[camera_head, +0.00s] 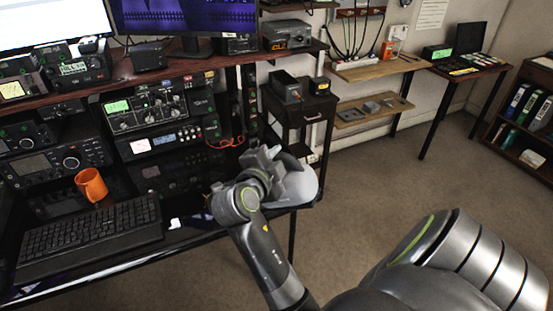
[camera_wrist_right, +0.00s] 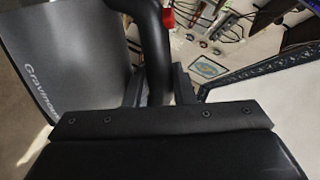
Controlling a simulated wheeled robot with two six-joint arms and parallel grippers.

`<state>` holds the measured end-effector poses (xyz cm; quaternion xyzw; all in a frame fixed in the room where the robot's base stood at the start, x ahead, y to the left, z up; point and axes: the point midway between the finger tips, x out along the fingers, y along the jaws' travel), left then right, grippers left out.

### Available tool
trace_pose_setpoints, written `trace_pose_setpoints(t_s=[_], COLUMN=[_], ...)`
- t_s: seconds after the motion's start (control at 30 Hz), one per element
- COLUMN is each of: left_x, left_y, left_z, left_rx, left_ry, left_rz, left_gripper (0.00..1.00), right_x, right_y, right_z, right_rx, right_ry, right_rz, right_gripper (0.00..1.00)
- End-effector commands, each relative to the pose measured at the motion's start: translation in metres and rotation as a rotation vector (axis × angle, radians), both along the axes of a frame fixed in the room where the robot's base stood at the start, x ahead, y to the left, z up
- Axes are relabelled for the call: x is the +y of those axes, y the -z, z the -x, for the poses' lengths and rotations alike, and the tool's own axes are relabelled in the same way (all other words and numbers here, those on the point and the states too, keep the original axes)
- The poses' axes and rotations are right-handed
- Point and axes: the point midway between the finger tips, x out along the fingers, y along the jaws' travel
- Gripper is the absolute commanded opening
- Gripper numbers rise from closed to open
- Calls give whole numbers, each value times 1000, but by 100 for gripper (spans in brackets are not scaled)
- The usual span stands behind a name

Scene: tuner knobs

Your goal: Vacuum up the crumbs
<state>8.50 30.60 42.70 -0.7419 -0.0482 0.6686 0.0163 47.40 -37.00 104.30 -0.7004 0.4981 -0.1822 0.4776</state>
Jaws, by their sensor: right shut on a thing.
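My right gripper (camera_head: 277,163) is at the right end of the desk's lower shelf, with its fingers partly hidden by my wrist. A rounded pale grey body (camera_head: 308,183), likely the hand vacuum, shows just beyond it. In the right wrist view my gripper (camera_wrist_right: 158,88) is shut on a dark curved handle (camera_wrist_right: 155,40). A grey body with lettering (camera_wrist_right: 75,80) is beside the handle on the left. I cannot make out any crumbs. My left gripper is not in view.
On the lower shelf are a black keyboard (camera_head: 90,232), an orange mug (camera_head: 91,185) and a small white piece (camera_head: 177,224). Radio equipment (camera_head: 145,108) is stacked behind them. A dark side table (camera_head: 300,112) stands behind my gripper. Open carpet (camera_head: 390,175) lies to the right.

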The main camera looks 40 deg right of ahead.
Motion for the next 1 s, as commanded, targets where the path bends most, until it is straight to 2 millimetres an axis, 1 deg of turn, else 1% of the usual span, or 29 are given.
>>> trace_pose_setpoints(t_s=[0.03,0.43,1.0], left_x=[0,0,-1], left_y=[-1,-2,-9], left_z=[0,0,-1], left_rx=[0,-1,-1], left_ry=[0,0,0], left_rz=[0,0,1], left_gripper=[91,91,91], right_x=[0,-3,-44], right_y=[-3,-3,-4], right_z=[0,0,12], right_rx=[-7,-8,-7], right_ry=[0,0,1], right_rz=[3,5,8], right_gripper=[0,0,0])
